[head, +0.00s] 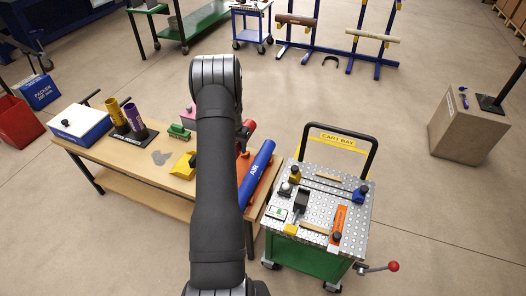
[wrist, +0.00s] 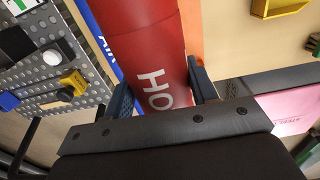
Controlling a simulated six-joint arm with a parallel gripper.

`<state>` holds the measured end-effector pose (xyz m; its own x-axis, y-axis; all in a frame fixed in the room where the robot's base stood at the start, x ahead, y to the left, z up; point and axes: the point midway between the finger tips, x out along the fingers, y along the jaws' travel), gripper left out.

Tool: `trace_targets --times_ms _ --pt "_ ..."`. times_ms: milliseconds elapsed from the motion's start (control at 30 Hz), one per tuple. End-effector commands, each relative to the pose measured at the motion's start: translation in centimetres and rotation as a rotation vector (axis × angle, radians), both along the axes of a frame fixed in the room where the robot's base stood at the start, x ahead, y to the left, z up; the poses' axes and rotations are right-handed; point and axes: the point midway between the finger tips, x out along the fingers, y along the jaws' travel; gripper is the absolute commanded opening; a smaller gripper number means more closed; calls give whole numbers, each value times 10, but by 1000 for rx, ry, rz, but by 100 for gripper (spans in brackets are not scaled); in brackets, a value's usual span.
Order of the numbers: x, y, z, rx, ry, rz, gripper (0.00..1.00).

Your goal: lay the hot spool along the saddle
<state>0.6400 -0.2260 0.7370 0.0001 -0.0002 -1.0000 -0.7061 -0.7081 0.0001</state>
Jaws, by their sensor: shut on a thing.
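The hot spool (wrist: 145,40) is a red pipe with white letters "HO" showing in the wrist view. The blue fingers of my gripper (wrist: 163,88) are shut on it, one on each side. In the head view my arm hides the gripper and most of the spool; a red end (head: 249,126) shows just right of the arm. A blue spool marked AIR (head: 258,174) lies at the bench's right end, and it also shows beside the red spool in the wrist view (wrist: 104,40). I cannot tell which thing is the saddle.
The wooden bench (head: 90,150) carries a white-and-blue box (head: 82,124), upright yellow and purple cylinders (head: 135,117) and a yellow bin (head: 183,166). A perforated-top cart (head: 325,205) stands close right, holding several small fixtures. Blue stands (head: 315,45) with pipes are at the back. Open floor lies between.

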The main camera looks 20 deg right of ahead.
Motion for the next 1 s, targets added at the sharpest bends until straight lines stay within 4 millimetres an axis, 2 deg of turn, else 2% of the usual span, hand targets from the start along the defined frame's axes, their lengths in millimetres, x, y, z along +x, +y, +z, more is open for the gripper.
trace_targets --times_ms 33,100,233,467,1000 --pt "7 12 2 -1 -2 3 11" --pt "12 23 3 -1 -2 2 11" --pt "18 34 3 -1 -1 0 11" --pt "18 36 -8 0 0 -1 11" --pt "18 35 -62 0 0 -1 11"
